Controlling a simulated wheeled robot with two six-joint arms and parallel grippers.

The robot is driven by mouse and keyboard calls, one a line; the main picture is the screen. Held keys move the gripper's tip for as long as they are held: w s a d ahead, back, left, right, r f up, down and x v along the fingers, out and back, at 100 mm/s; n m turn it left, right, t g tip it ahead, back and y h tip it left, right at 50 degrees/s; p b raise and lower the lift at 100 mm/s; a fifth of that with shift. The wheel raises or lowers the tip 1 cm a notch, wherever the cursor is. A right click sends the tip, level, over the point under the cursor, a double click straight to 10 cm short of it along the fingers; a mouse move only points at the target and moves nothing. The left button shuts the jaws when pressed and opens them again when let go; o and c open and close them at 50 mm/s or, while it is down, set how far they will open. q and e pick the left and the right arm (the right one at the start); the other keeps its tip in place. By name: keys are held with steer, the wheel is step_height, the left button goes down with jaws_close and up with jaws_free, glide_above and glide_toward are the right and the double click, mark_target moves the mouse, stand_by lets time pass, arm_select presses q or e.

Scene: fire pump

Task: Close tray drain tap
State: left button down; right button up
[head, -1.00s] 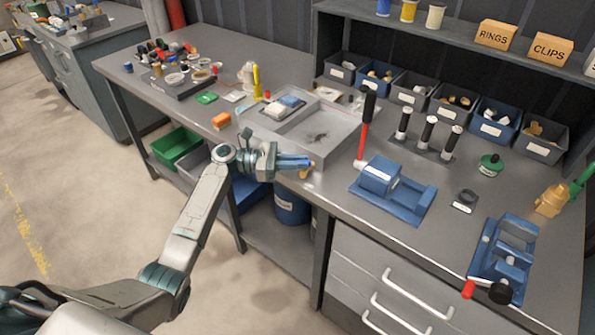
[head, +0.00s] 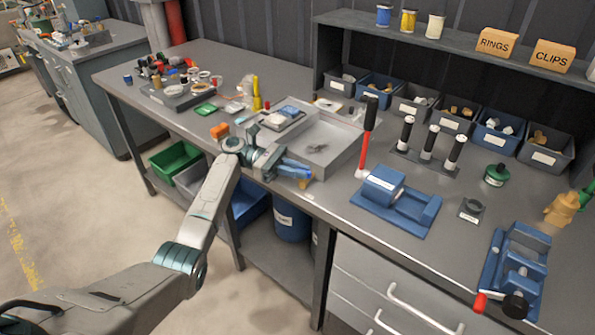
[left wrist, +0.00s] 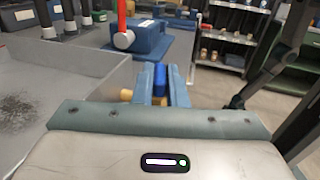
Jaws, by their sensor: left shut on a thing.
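The grey tray (head: 345,152) sits on the workbench near its front edge and also shows at the left of the left wrist view (left wrist: 60,75). The drain tap is at the tray's front right corner; a little of its brass (head: 306,183) shows past my fingers. In the left wrist view, brass (left wrist: 126,94) shows left of the fingers, and the tap's blue handle (left wrist: 160,78) lies between them. My left gripper (head: 300,171) is shut on the blue handle. Its fingers hide most of the tap. My right gripper is not in view.
Right of the tray stands a red-handled tool (head: 363,145) with a black grip. A blue fixture (head: 395,200) and a blue vise (head: 515,268) are further right. A blue drum (head: 291,220) stands below the bench. Drawer handles (head: 425,305) stick out in front.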

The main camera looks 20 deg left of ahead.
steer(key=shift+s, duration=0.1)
arm_select(q)
steer(key=c, duration=1.5)
jaws_free()
steer(key=shift+o, duration=0.2)
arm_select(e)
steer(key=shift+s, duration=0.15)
